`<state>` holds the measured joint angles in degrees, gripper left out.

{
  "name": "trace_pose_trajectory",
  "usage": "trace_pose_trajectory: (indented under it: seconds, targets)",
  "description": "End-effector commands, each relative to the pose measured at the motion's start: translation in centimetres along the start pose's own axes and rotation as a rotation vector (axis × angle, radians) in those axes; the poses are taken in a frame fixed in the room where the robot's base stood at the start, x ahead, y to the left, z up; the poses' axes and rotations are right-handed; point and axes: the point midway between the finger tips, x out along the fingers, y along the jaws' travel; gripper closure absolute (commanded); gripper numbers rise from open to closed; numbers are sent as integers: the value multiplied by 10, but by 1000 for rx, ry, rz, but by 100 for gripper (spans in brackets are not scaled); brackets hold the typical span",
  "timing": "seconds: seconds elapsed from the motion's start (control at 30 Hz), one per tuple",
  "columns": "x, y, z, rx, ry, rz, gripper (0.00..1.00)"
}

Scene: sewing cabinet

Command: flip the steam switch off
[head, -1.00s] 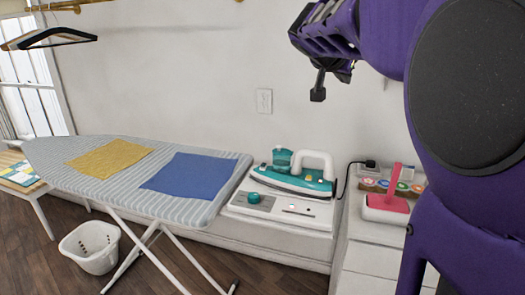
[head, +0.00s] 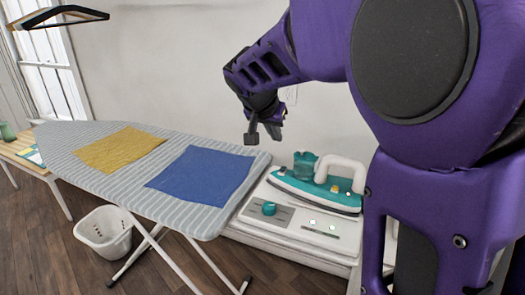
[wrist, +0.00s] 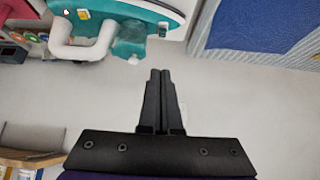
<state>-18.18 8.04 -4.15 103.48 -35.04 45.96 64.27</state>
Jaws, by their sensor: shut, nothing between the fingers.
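A teal and white steam iron (head: 310,194) rests on a white base unit (head: 255,227) beside the ironing board. The base's top has a teal dial (head: 269,209) on a grey panel and small pale controls (head: 313,222) to its right. Which of these is the steam switch is too small to tell. My gripper (head: 262,136) hangs above and behind the iron's left end, in the air, touching nothing. In the wrist view its fingers (wrist: 160,74) are together and empty. The iron (wrist: 160,14) shows upside down at the top there; the controls are out of that view.
The ironing board (head: 100,180) carries a yellow cloth (head: 120,150) and a blue cloth (head: 203,176). A white basket (head: 104,234) stands on the floor. A pink-red object (wrist: 10,55) shows at the wrist view's left edge. My arm hides the head view's right side.

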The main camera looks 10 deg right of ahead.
Motion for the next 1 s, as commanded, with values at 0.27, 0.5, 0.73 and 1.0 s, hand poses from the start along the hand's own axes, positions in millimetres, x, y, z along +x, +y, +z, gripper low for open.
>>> trace_pose_trajectory:
  seconds: [0.27,0.5,0.73,1.0]
  targets:
    - [0,-1,1,-5,-2,-3,100]
    - [12,-1,2,-5,-3,-1,100]
    - [55,0,2,-4,-4,2,100]
    - [109,-1,8,-7,-3,0,100]
